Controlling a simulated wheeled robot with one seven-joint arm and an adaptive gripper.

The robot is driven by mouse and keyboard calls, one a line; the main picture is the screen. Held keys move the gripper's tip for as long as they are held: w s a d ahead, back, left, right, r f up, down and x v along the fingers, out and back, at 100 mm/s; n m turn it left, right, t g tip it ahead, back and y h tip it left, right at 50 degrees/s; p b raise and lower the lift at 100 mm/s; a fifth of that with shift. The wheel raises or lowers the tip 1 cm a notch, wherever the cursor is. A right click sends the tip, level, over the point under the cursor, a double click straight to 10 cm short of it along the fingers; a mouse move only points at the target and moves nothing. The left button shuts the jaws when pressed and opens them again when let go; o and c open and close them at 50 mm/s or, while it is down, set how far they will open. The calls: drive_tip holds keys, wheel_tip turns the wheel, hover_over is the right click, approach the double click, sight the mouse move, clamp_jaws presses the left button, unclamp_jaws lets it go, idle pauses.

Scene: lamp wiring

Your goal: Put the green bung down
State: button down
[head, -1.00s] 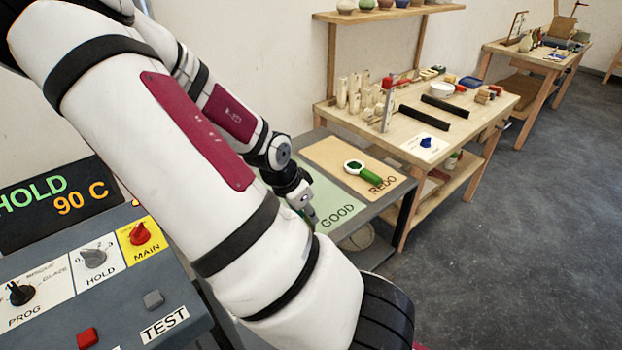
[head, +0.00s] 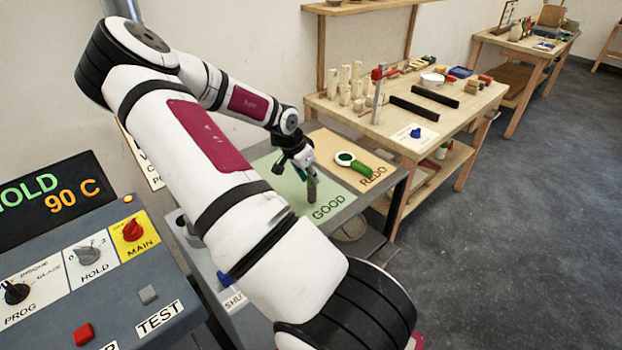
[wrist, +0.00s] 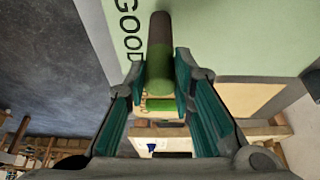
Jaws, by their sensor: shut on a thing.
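My gripper (head: 305,168) is over the green GOOD area (head: 345,200). In the wrist view its teal fingers (wrist: 158,82) are shut on the green bung (wrist: 158,68). The bung is a rod shape, green near the fingers and dark brown towards its far end. In the head view the bung (head: 311,188) hangs below the fingers, about upright, close to the GOOD lettering. I cannot tell whether its lower end touches the surface.
A green-handled round thing with a white face (head: 352,161) lies on the tan REDO area (head: 375,163), right of my gripper. A wooden bench (head: 455,125) with several pieces stands beyond. A control panel (head: 90,270) is at the left. The GOOD area around the bung looks clear.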

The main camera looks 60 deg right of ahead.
drive_tip(key=shift+f, duration=0.85)
drive_tip(key=c, duration=1.4)
unclamp_jaws()
drive_tip(key=shift+o, duration=0.2)
drive_tip(key=shift+r, duration=0.1)
